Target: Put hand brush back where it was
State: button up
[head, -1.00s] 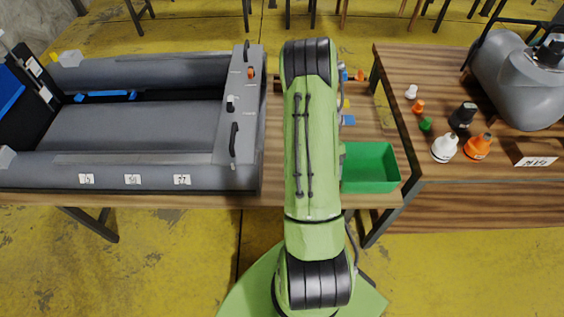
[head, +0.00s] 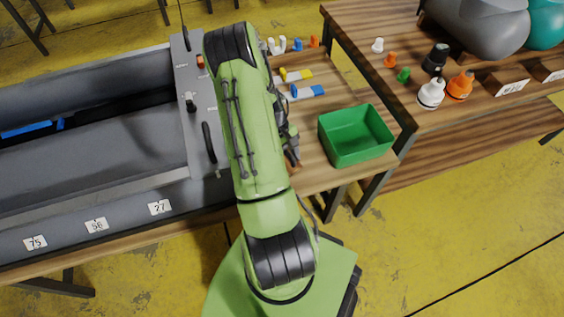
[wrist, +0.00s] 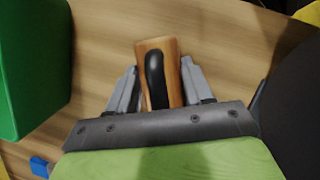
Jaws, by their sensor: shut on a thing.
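The hand brush (wrist: 172,60) shows in the wrist view as a wooden body with a black rounded part on top. My gripper (wrist: 160,82) is shut on it, one grey finger on each side. Only a small brown end of the brush (head: 293,158) shows there. I cannot tell whether the brush touches the table.
The green bin (head: 357,155) stands right of my gripper. Blue and yellow tools (head: 300,92) lie farther back.

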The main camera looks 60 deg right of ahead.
aim_at(286, 151)
jog(key=shift+w+r, duration=0.1)
jog(key=shift+w, duration=0.05)
jog(key=o, duration=1.4)
jog(key=p+v, duration=0.3)
jog(key=v, duration=0.4)
jog(key=shift+r, duration=0.3)
